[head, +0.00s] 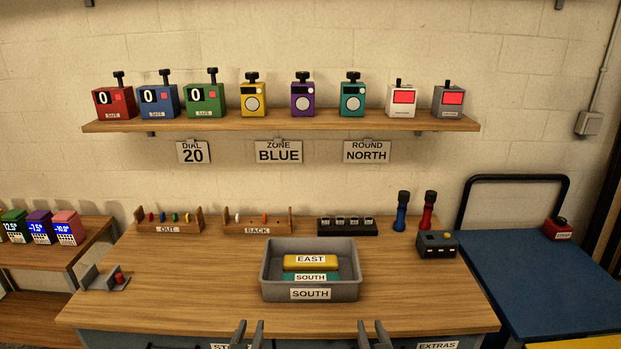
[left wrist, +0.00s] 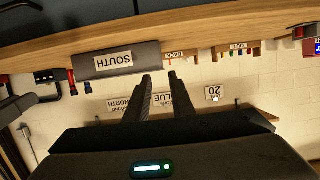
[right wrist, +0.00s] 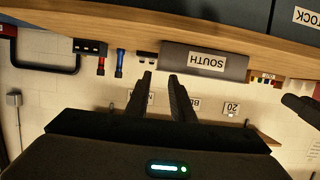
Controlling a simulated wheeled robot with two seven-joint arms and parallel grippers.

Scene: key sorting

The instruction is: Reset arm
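My left gripper (head: 247,335) shows at the bottom of the head view, in front of the table's front edge. Its two fingers are apart with nothing between them, and the left wrist view shows the same fingers (left wrist: 159,82) open and empty. My right gripper (head: 376,335) is to its right, also in front of the table edge. Its fingers are apart and empty, as the right wrist view also shows (right wrist: 162,82). Both grippers are clear of the grey SOUTH bin (head: 310,294) on the table.
The wooden table (head: 190,290) carries the bin, the OUT rack (head: 168,228), the BACK rack (head: 257,230), a black block (head: 347,227) and two upright torch-like tools (head: 402,211). A shelf (head: 280,125) above holds several coloured devices. A blue cart (head: 530,275) stands at the right.

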